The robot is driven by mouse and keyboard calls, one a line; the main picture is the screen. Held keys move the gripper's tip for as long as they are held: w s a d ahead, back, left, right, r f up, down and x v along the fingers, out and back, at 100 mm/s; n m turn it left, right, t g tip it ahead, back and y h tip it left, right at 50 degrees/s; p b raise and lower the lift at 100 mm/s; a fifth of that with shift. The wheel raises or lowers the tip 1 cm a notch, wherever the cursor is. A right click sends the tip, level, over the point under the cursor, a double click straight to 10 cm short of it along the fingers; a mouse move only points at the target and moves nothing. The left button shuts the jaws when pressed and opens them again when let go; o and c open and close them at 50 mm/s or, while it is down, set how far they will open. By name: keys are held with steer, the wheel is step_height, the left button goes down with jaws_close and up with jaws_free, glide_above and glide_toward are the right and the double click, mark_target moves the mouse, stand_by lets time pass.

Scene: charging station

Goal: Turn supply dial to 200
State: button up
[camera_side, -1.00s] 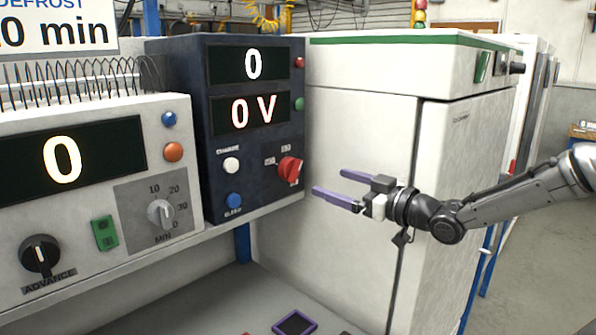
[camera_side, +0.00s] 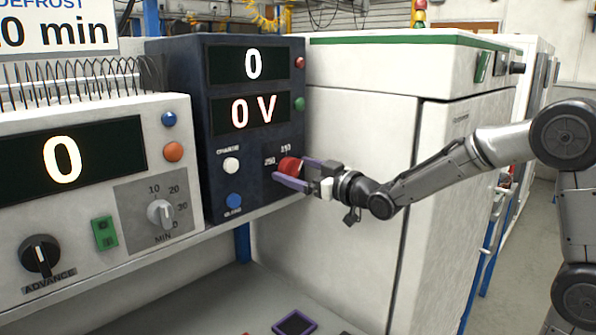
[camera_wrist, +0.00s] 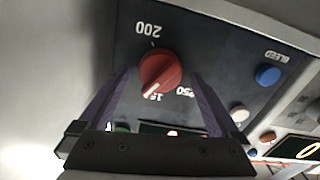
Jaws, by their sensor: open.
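The red supply dial (camera_side: 290,165) is on the dark blue panel (camera_side: 240,150), at its lower right. My gripper (camera_side: 292,173) is open, with its two purple fingers reaching to either side of the dial. In the wrist view the dial (camera_wrist: 160,70) lies between the fingertips (camera_wrist: 162,78), with gaps that look clear of it. A white mark on the dial points down in that view, near a partly hidden label starting with 1. The label 200 (camera_wrist: 147,29) is upside down on the opposite side. The panel displays read 0 and 0 V.
A white button (camera_side: 231,165) and a blue button (camera_side: 234,200) sit left of the dial. A white timer unit (camera_side: 90,200) stands to the left. A large white cabinet (camera_side: 345,220) is close on the right, behind my gripper. A purple-framed dark item (camera_side: 295,323) lies below.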

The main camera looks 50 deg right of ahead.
steer(key=c, duration=1.4)
steer(key=shift+o, duration=0.2)
steer(key=shift+m, duration=0.3)
steer(key=m, duration=0.5)
steer(key=shift+d+m, duration=0.15)
steer(key=shift+m, duration=0.15)
steer(key=m, duration=0.5)
steer(key=shift+f, duration=0.1)
steer(key=m, duration=0.6)
steer(key=shift+d+f+m, duration=0.1)
steer(key=shift+m, duration=0.3)
steer(key=m, duration=0.5)
steer(key=shift+f+m, duration=0.1)
steer(key=shift+m, duration=0.2)
